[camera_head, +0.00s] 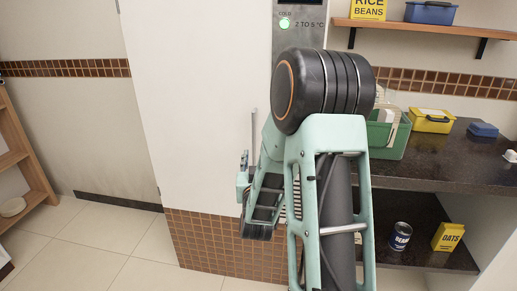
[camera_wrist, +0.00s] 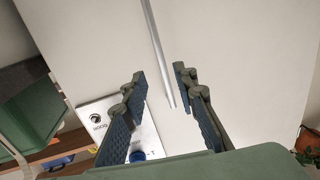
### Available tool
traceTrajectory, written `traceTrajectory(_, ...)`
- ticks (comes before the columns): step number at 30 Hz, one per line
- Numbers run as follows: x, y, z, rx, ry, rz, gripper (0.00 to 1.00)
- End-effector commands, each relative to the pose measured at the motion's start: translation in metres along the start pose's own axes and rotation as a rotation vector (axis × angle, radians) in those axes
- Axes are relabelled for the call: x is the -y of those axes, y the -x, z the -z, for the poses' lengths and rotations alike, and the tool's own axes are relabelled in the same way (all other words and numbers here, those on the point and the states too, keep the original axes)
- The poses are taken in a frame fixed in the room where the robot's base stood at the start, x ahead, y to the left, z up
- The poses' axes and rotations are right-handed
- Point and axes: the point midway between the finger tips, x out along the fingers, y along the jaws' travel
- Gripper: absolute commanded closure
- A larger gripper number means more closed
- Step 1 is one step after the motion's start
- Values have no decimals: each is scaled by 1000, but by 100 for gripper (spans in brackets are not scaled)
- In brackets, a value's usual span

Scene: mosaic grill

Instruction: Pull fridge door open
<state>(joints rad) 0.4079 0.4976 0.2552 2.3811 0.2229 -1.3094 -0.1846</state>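The fridge door shows as a pale flat panel (camera_head: 200,110) left of centre in the head view, and it fills most of the wrist view (camera_wrist: 240,60). It looks shut. Its handle is a slim upright metal bar (camera_head: 254,132), partly hidden behind my arm. In the wrist view the handle (camera_wrist: 157,45) runs down from the top edge and its lower end lies between my two fingers. My gripper (camera_wrist: 160,75) is open, fingers apart on either side of the bar in the picture. In the head view my gripper (camera_head: 243,170) is near the handle's lower end. I cannot tell whether they touch.
A steel panel with a green light (camera_head: 285,24) reads cold, 2 to 5 °C. At right, a dark counter (camera_head: 455,165) holds a green crate (camera_head: 382,150) and a yellow box (camera_head: 431,121). Wooden shelves (camera_head: 28,195) stand far left. The tiled floor (camera_head: 110,235) between is clear.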

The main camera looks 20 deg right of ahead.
Motion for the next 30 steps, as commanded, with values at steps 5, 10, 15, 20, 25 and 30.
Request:
traceTrajectory(5, 2, -7, 2, -21, -8, -1, 73)
traceTrajectory(10, 1, -33, 3, -20, -9, -3, 73)
traceTrajectory(15, 1, -64, 3, -19, -8, -2, 73)
traceTrajectory(20, 1, -88, 3, -18, -9, -2, 73)
traceTrajectory(25, 1, -103, 3, -17, -8, -1, 73)
traceTrajectory(30, 2, -107, 3, -17, -7, -1, 73)
